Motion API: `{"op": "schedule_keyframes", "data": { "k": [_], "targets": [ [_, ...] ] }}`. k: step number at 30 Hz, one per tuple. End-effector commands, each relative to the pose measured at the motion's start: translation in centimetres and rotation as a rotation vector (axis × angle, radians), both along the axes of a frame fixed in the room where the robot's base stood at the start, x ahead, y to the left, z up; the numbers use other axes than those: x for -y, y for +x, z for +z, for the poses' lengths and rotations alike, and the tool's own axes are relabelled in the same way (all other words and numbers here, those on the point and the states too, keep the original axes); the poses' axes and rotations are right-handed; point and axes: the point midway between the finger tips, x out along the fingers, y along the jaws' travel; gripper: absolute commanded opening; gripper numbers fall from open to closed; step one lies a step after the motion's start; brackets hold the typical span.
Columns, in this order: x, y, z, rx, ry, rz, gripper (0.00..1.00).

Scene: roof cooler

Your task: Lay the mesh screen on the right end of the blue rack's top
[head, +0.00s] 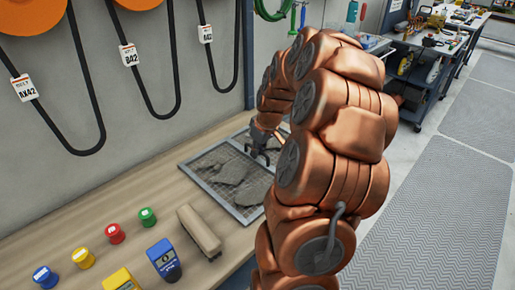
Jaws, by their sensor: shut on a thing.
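The mesh screen (207,182), a flat grey-framed grid with dark grey patches on it, shows over the wooden bench in the head view. I cannot tell whether it rests on the bench or is just above it. My gripper (262,157) is at its far right part, shut on the mesh screen; the contact is small and dark. My copper-coloured arm hides the screen's right side. I cannot make out the blue rack clearly; my arm covers much of the middle.
On the wooden bench (120,200) are blue (45,278), yellow (82,258), red (115,233) and green (147,217) knobs, a blue meter (163,260) and a beige block (199,231). Black belts (82,65) hang behind. A tool cart (425,75) stands at the back right.

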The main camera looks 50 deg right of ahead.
Motion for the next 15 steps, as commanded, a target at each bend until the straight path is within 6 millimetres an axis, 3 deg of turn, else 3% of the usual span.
{"op": "schedule_keyframes", "data": {
  "k": [10, 11, 15],
  "targets": [
    [0.08, 0.06, -0.23, 0.003, -0.003, -0.001, 0.00],
    [0.08, 0.05, -0.18, 0.003, -0.003, -0.001, 0.13],
    [0.08, 0.05, -0.13, 0.003, -0.003, -0.001, 0.27]
  ]
}}
